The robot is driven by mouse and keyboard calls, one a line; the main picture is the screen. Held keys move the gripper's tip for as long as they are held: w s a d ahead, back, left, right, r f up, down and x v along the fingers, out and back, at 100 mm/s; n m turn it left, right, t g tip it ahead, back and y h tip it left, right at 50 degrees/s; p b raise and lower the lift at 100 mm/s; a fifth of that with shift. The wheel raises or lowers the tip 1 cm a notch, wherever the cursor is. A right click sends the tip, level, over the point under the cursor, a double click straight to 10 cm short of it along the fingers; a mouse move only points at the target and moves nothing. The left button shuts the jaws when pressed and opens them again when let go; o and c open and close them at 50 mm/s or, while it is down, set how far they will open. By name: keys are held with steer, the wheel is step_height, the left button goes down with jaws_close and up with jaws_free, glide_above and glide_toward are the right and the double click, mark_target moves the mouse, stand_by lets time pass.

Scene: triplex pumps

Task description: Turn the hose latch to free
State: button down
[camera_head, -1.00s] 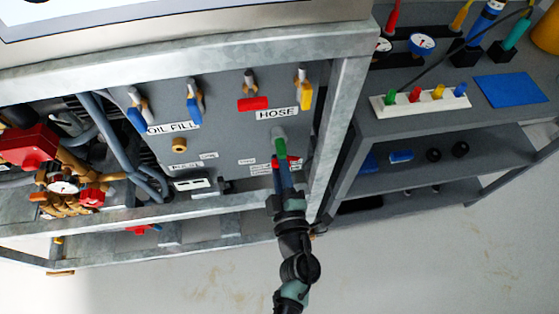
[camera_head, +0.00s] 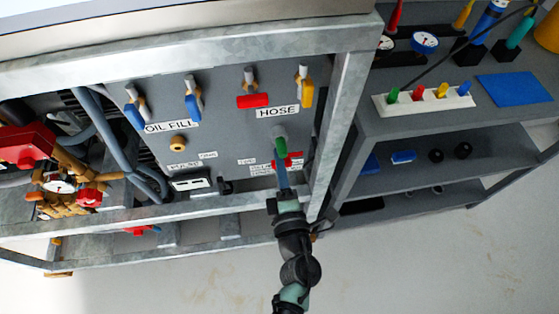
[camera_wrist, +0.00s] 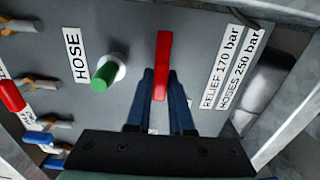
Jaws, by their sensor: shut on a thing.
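The hose latch (camera_wrist: 162,60) is a slim red lever on the grey panel, upright in the wrist view between the green knob and the pressure labels. In the head view the red latch (camera_head: 290,160) shows partly at my fingertips, below the green knob. My gripper (camera_wrist: 162,86) has its two blue fingers on either side of the lever's lower end and is shut on it; it also shows in the head view (camera_head: 283,176). The fingers hide part of the panel below the lever.
A green knob (camera_wrist: 104,76) on a white collar stands close to the left of the latch, beside the HOSE label (camera_wrist: 75,55). A galvanised frame post (camera_head: 342,125) is close to the right of my gripper. A frame rail (camera_head: 190,213) runs below the panel.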

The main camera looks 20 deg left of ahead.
steer(key=c, duration=0.8)
jaws_free()
steer(key=v, duration=1.3)
steer(key=shift+p, duration=0.4)
